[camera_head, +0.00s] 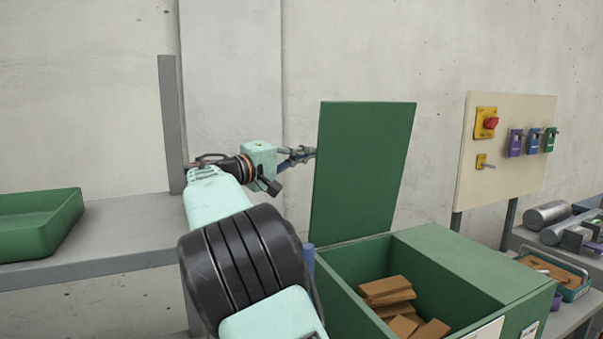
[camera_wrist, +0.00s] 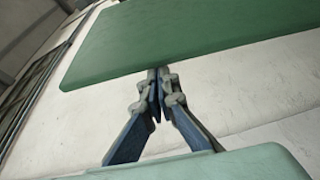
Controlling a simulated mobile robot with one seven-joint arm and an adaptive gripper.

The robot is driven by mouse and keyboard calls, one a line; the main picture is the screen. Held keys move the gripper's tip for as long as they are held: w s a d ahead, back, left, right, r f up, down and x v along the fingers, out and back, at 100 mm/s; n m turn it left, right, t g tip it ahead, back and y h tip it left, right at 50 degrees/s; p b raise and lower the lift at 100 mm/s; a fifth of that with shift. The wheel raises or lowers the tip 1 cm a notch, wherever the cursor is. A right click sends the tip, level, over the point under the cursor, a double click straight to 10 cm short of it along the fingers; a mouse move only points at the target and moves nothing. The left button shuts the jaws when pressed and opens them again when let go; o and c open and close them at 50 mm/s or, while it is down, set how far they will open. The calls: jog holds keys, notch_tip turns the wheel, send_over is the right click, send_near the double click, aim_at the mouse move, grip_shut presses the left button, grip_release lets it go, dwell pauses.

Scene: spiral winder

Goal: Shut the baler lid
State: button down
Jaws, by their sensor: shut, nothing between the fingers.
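The baler lid (camera_head: 362,165) is a flat green panel standing upright, tilted slightly, on the left side of the green baler box (camera_head: 470,262). The box is open at the top there, with several brown blocks (camera_head: 392,300) inside. My gripper (camera_head: 308,154) is at the left edge of the lid, on its outer side, with its fingers shut and empty. In the wrist view, the fingertips (camera_wrist: 159,72) meet at the edge of the green lid (camera_wrist: 190,38). They look to be touching it or very close; I cannot tell which.
A grey shelf (camera_head: 120,222) with a green tray (camera_head: 38,220) is at left, beside a grey post (camera_head: 171,120). A control panel (camera_head: 507,150) with a red knob stands behind the box. A bench with metal cylinders (camera_head: 547,214) is at right. The space above the box is clear.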

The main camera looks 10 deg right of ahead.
aim_at(321, 158)
jog(key=s+b, duration=0.1)
jog(key=s+f+b, duration=0.1)
jog(key=m+b, duration=0.1)
jog(key=b, duration=0.1)
jog(key=shift+s+d+f, duration=0.15)
jog(key=shift+s+d, duration=0.1)
jog(key=shift+s, duration=0.15)
jog(key=s+b, duration=0.1)
jog(key=b, duration=0.1)
jog(key=s+b, duration=0.2)
jog(key=shift+s+d+f+b, duration=0.15)
jog(key=shift+s+d+b, duration=0.15)
jog(key=shift+d+b, duration=0.05)
jog(key=shift+s, duration=0.1)
notch_tip(321, 158, up, 10)
dwell(0.4)
jog(key=shift+d, duration=0.15)
